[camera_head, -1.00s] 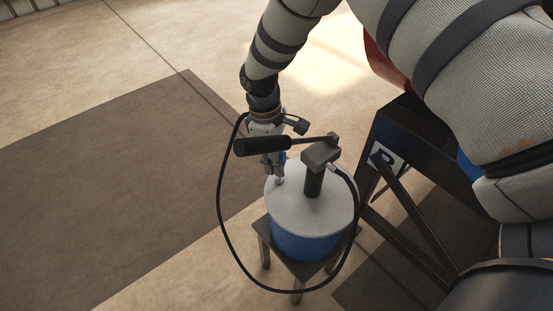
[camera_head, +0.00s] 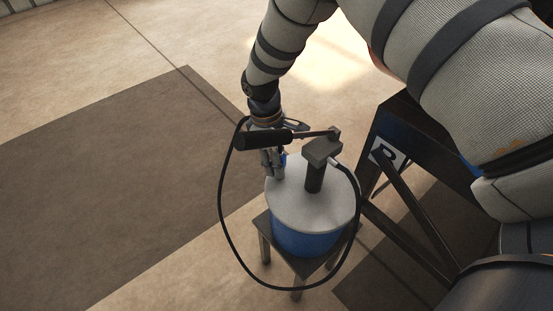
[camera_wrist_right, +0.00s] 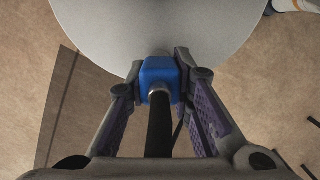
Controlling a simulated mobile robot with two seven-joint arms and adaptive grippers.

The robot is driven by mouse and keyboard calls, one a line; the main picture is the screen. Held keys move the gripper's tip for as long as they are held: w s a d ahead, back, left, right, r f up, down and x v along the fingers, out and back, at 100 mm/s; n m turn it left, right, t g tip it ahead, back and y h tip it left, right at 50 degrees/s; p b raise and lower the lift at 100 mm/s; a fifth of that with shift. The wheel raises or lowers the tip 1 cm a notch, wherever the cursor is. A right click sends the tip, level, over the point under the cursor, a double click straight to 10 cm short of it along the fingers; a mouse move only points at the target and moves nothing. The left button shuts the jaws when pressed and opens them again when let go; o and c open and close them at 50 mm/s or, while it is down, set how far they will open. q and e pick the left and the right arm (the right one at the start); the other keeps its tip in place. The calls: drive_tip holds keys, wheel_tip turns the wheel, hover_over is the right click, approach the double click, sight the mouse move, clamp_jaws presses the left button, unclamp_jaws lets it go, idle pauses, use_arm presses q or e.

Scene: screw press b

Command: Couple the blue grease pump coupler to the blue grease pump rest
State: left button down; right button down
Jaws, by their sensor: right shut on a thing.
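My right gripper (camera_head: 272,165) reaches down at the left edge of the grease pump's white lid (camera_head: 308,208), partly behind the pump's black lever. In the right wrist view the gripper (camera_wrist_right: 160,85) is shut on the blue grease pump coupler (camera_wrist_right: 160,73), with one finger on each side. The black hose (camera_wrist_right: 160,125) runs from the coupler back toward the wrist. The white lid (camera_wrist_right: 150,25) lies just beyond the coupler; I cannot tell whether they touch. The blue grease pump rest cannot be made out; the gripper and lever may hide it. My left gripper is not in view.
The blue drum (camera_head: 300,243) stands on a small dark stool (camera_head: 262,228). The pump head (camera_head: 321,151) and lever handle (camera_head: 262,140) stick up above the lid. The hose (camera_head: 222,215) loops around the drum's left. A dark frame (camera_head: 395,115) stands close on the right.

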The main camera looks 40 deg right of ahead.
drive_tip(key=shift+f, duration=0.1)
drive_tip(key=c, duration=1.3)
unclamp_jaws()
drive_tip(key=shift+w+a+r+p, duration=0.15)
drive_tip(key=shift+r+p, duration=0.15)
drive_tip(key=shift+r, duration=0.5)
drive_tip(key=shift+w+d+r+p, duration=0.1)
drive_tip(key=shift+r+p, duration=0.2)
drive_tip(key=shift+r, duration=0.45)
drive_tip(key=shift+f, duration=0.1)
drive_tip(key=r, duration=0.4)
drive_tip(key=w+r, duration=0.1)
drive_tip(key=r, duration=0.3)
drive_tip(key=a+r, duration=0.1)
drive_tip(key=r, duration=0.3)
drive_tip(key=shift+w, duration=0.15)
